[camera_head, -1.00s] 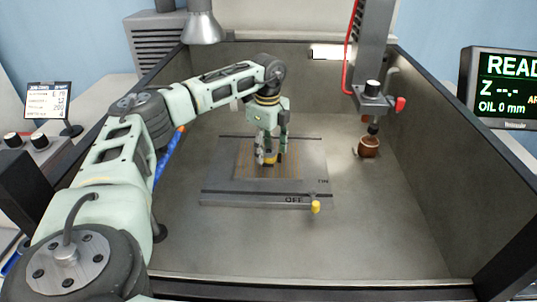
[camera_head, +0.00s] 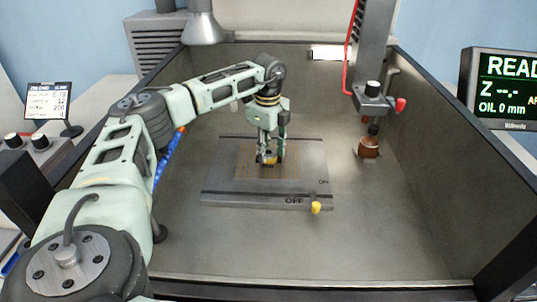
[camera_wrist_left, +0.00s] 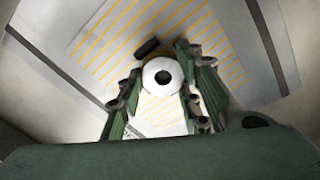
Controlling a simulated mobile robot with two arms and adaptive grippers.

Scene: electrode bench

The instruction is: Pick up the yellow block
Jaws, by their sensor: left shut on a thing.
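My left gripper (camera_head: 270,160) points down over the middle of the grooved plate (camera_head: 220,180) in the bench's tank. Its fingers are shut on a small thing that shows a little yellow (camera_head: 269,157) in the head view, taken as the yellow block. In the left wrist view, a round white top with a dark centre (camera_wrist_left: 163,76) shows between the fingers of the gripper (camera_wrist_left: 162,98). The fingers hide most of its sides. I cannot tell whether it touches the plate. My right gripper is not in view.
A yellow-tipped lever (camera_head: 316,208) sits at the plate's front edge by the OFF mark. A brown round part (camera_head: 369,147) hangs under the machine head (camera_head: 373,101) at right. Tank walls (camera_head: 440,170) rise around. The floor in front of the plate is clear.

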